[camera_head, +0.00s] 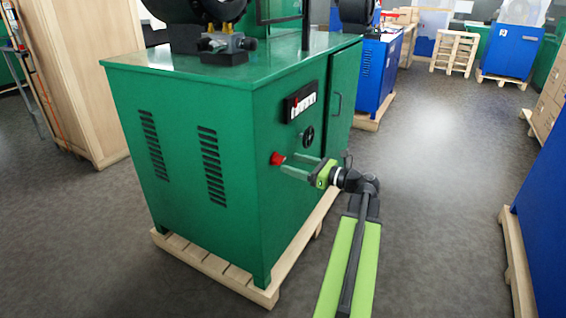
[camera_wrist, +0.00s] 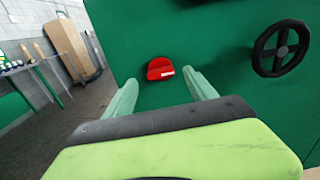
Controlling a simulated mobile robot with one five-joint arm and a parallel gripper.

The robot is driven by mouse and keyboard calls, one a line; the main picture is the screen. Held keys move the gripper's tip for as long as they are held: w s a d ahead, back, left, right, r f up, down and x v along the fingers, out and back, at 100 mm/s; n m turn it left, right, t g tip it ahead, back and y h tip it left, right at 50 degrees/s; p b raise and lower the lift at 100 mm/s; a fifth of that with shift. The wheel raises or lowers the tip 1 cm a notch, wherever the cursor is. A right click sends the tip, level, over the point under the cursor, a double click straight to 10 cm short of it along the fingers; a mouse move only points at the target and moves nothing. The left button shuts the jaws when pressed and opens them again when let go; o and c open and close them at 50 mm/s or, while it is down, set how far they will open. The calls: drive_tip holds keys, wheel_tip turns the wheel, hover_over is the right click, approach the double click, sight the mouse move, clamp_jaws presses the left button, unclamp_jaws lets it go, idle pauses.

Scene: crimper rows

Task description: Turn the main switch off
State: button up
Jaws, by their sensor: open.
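The main switch appears as a red knob (camera_head: 277,158) on the front of the green machine cabinet (camera_head: 262,200). In the wrist view the red knob (camera_wrist: 160,69) has a small white mark at its lower right and lies just beyond the fingertips, between them. My gripper (camera_head: 297,164) is open and empty, its two green fingers pointing at the knob. In the wrist view my gripper (camera_wrist: 158,86) has one finger on each side of the knob. I cannot tell whether either finger touches it.
A black handwheel (camera_wrist: 281,48) is right of the knob on the cabinet. A panel with small switches (camera_head: 301,102) is above. The cabinet stands on a wooden pallet (camera_head: 212,269). Blue machines (camera_head: 541,220) stand at the right; open grey floor (camera_head: 440,180) lies between.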

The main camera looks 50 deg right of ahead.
sight(282, 161)
drive_tip(key=x, duration=0.4)
drive_tip(key=shift+w, duration=0.25)
